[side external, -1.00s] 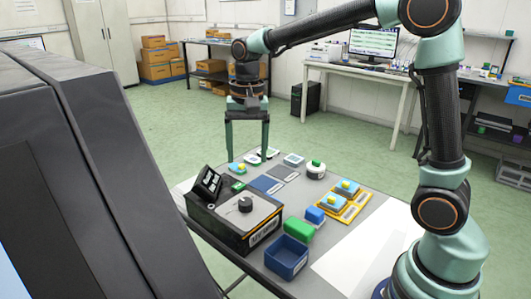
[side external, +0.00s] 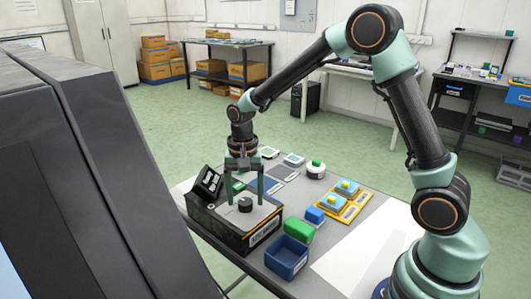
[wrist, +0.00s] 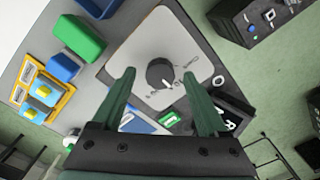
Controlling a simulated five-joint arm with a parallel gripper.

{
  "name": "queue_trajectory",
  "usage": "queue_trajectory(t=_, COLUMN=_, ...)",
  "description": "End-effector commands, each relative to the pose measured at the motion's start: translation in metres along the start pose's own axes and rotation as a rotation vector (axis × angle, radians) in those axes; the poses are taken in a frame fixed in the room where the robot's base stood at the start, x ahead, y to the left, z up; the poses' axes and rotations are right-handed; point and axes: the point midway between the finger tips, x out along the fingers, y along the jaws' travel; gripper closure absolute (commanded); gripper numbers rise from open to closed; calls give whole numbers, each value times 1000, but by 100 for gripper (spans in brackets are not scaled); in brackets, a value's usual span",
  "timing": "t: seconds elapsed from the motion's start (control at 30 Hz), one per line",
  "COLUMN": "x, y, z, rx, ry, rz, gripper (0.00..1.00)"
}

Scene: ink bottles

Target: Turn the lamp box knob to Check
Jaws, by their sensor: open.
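The lamp box (side external: 225,220) is a dark box with a light grey top plate and stands at the left front of the table. Its round black knob (side external: 245,204) sits on the plate; in the wrist view the knob (wrist: 160,73) shows a pale pointer line, with markings around it too small to read. My gripper (side external: 245,203) is open and points down over the box. In the wrist view its two green fingers (wrist: 158,102) are spread wide, with the knob ahead of the gap between them. I cannot tell whether the fingertips touch the plate.
A tilted black panel (side external: 208,182) stands at the box's left end. A blue bin (side external: 287,258), a green block (side external: 298,229) and a blue block (side external: 314,215) lie to the right. A yellow tray (side external: 357,207) lies farther right. White paper (side external: 355,260) covers the front right.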

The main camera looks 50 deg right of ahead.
Motion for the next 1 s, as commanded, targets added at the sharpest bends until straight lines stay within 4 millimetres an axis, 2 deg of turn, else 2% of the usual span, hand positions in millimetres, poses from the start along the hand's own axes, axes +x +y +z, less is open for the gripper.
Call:
queue_trajectory(t=0.37, x=7, y=0, z=0, rx=0, ry=1, rz=-1, gripper=24)
queue_trajectory(t=0.4, x=7, y=0, z=0, rx=0, ry=1, rz=-1, gripper=31)
queue_trajectory(t=0.47, x=6, y=0, z=0, rx=0, ry=1, rz=-1, gripper=54)
queue_trajectory(t=0.5, x=6, y=0, z=0, rx=0, ry=1, rz=-1, gripper=69)
queue_trajectory(t=0.57, x=6, y=0, z=0, rx=0, ry=1, rz=-1, gripper=92)
queue_trajectory(t=0.6, x=6, y=0, z=0, rx=0, ry=1, rz=-1, gripper=100)
queue_trajectory(t=1.0, x=6, y=0, z=0, rx=-73, ry=1, rz=-1, gripper=100)
